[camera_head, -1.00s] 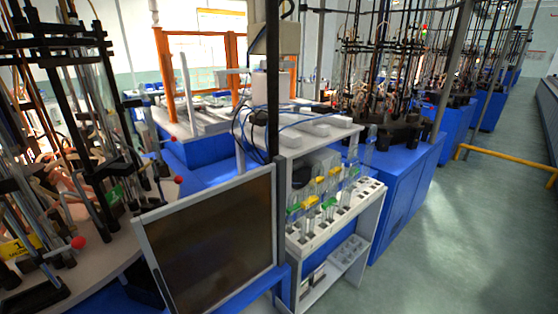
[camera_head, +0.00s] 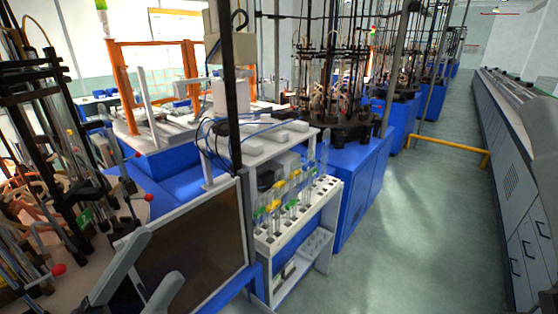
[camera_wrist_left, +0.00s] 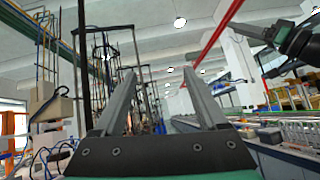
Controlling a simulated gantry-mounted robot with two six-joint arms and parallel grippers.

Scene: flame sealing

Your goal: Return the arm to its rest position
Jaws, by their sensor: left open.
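My left gripper (camera_head: 142,285) shows at the lower left of the head view, in front of the dark monitor panel. Its two grey fingers are apart with nothing between them. In the left wrist view the same gripper (camera_wrist_left: 157,95) points out into the room with its fingers spread and empty. A dark arm link (camera_wrist_left: 298,42) shows at the upper right of the wrist view. My right gripper does not show in the head view.
A glass-working machine (camera_head: 45,150) stands at the left. The green floor (camera_head: 410,240) is open at the right.

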